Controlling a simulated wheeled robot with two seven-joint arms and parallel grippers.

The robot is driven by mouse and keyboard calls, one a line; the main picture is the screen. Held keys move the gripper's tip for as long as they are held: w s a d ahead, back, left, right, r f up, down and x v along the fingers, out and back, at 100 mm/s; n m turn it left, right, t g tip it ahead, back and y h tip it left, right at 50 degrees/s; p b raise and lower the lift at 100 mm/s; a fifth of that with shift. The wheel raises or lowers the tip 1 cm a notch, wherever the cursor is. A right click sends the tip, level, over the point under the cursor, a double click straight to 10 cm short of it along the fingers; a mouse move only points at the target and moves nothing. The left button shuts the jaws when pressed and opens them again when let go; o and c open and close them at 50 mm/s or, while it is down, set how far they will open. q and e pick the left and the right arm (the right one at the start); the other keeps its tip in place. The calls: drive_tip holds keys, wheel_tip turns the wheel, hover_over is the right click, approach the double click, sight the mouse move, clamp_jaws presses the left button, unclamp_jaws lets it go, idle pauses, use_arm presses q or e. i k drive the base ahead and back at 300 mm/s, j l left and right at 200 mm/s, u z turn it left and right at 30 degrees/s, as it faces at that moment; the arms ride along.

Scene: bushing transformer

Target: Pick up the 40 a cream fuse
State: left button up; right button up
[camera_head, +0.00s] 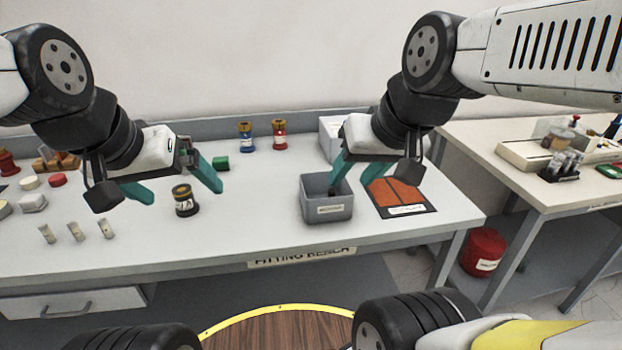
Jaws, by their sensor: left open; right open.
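Three small pale cylinders that look like fuses, a left one (46,234), a middle one (75,231) and a right one (106,228), stand in a row near the front left of the bench. Their markings are too small to read, so I cannot tell which is the 40 A cream one. My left gripper (184,195) is open, to the right of and behind this row, with a black and gold jar (185,207) close by its fingers. My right gripper (352,184) is open over the back of a grey labelled bin (328,209), far right of the fuses.
Red (57,180) and pale (30,182) round pieces lie at the far left. A green block (220,163) and blue (245,137) and red (279,134) bushings stand behind. An orange-brown mat (396,193) lies right. The bench between jar and bin is clear.

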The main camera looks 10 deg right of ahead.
sight(44, 228)
drive_tip(key=u, duration=1.55)
drive_tip(key=i+j+u, duration=0.25)
drive_tip(key=i+j, duration=0.2)
drive_tip(key=i, duration=0.3)
